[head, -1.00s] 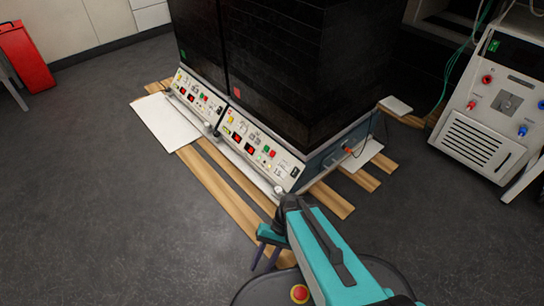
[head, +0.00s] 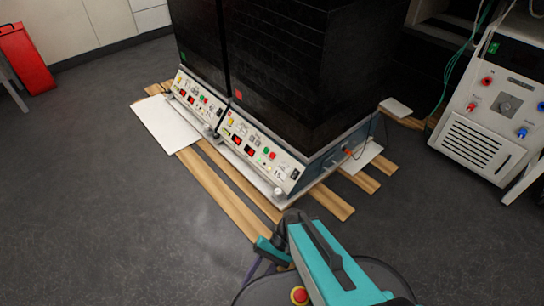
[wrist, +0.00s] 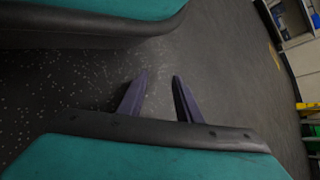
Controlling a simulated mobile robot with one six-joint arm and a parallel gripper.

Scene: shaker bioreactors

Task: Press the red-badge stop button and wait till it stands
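The machine with the red badge (head: 238,95) is the right one of two tall dark shakers. Its sloped control panel (head: 262,157) carries red displays, small lamps and a small red button (head: 271,156) beside a green one. The labels are too small to read. My gripper (head: 249,270) is low in front of the panel's right end, apart from it, with fingers angled down toward the floor. In the wrist view the two purple fingers (wrist: 161,76) stand apart with nothing between them. The panel is not seen there.
The left shaker has a green badge (head: 183,54) and a similar panel (head: 196,101). Wooden slats (head: 228,190) and a white board (head: 165,123) lie around the bases. A white device (head: 490,110) stands at right. A red case (head: 26,58) is far left. The floor in front is open.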

